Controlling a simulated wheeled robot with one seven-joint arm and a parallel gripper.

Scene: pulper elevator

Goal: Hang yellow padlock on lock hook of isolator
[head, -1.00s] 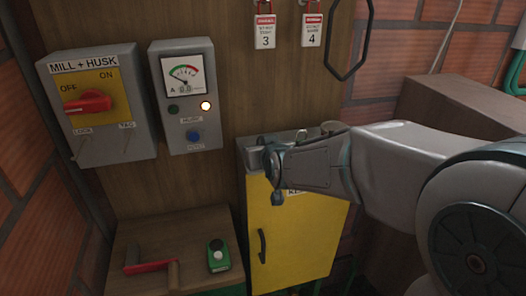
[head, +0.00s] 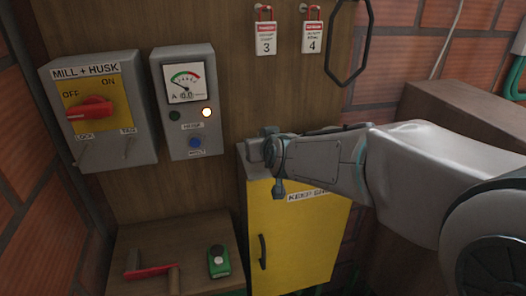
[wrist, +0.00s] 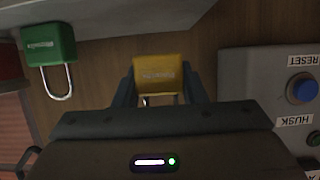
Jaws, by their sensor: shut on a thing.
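The isolator (head: 100,112) is a grey box marked MILL + HUSK at the left of the head view. Its red handle (head: 90,108) lies across a yellow plate. The lock hook (head: 84,150) is a thin wire at its lower left, above the wood board, with nothing seen hanging on it. My gripper (head: 268,152) is well to the right of the isolator, in front of the yellow cabinet's top. In the wrist view my gripper (wrist: 160,84) is shut on the yellow padlock (wrist: 158,68). The padlock's shackle shows partly, on the palm side. I cannot make out the padlock in the head view.
A grey meter box (head: 187,105) stands between the isolator and my gripper. Red tags 3 (head: 265,38) and 4 (head: 312,37) hang above. A yellow cabinet (head: 295,235) is below. The wrist view shows a green padlock (wrist: 48,45). A shelf (head: 180,228) holds a crank and a green object.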

